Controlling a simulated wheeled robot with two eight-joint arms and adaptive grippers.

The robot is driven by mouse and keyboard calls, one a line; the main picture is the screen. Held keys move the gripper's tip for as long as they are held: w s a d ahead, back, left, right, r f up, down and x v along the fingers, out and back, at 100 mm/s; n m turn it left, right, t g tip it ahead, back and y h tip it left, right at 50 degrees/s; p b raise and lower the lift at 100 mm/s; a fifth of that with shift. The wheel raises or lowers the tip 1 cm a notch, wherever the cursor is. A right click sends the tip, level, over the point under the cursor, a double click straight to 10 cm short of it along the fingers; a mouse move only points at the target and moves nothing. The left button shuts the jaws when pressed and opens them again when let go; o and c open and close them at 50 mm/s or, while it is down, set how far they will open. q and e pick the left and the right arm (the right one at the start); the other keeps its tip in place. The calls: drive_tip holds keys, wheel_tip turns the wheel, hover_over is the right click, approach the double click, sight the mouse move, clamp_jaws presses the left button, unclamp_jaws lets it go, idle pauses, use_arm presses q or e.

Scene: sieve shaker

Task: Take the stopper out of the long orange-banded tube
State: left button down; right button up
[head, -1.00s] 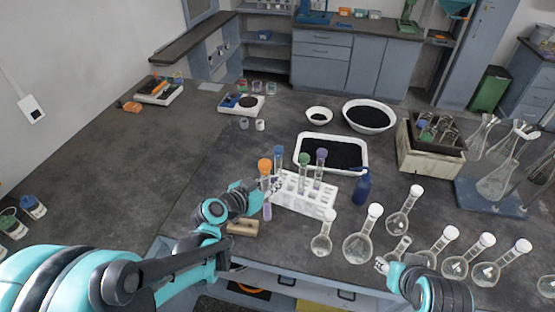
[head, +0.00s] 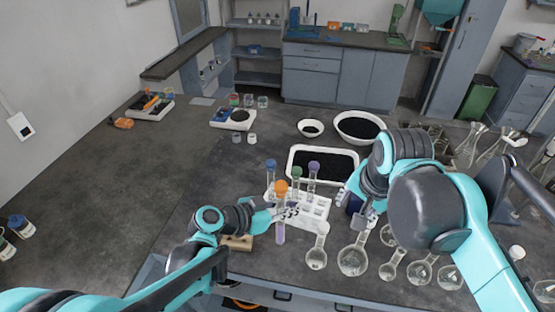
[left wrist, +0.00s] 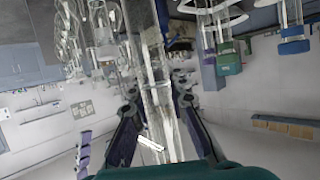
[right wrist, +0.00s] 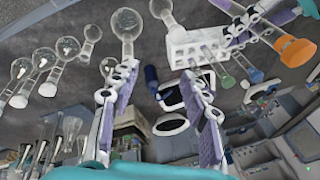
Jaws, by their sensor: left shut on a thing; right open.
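The long tube (head: 281,235) has an orange top (head: 281,186) and purplish content low down. It stands upright just in front of the white rack, clear of its holes. The orange stopper is on it; it also shows in the right wrist view (right wrist: 297,50). My left gripper (head: 274,213) is shut on the tube's middle, below the stopper. In the left wrist view, the clear tube (left wrist: 157,85) runs between its fingers. My right gripper (head: 353,206) is open and empty, right of the rack and apart from the tube; its two fingers show in the right wrist view (right wrist: 149,75).
The white rack (head: 315,210) holds tubes with blue (head: 271,165) and purple (head: 314,167) stoppers. A tray of black grains (head: 292,160) lies behind it. Several round flasks (head: 352,261) stand at the front right.

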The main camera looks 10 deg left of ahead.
drive_tip(key=w+a+r+m+g, duration=0.25)
drive_tip(key=a+r+m, duration=0.2)
drive_tip(key=a, duration=0.55)
wheel_tip(320, 180, up, 3)
drive_tip(key=m+g, duration=0.1)
drive_tip(key=m, duration=0.2)
hover_over(277, 183)
drive_tip(key=d, duration=0.1)
drive_tip(key=shift+w+r+n+h, duration=0.15)
drive_tip(key=shift+n+h, duration=0.1)
drive_tip(key=shift+h, duration=0.15)
drive_tip(key=shift+a, duration=0.55)
wheel_tip(277, 183, down, 8)
drive_tip(key=shift+r, duration=0.1)
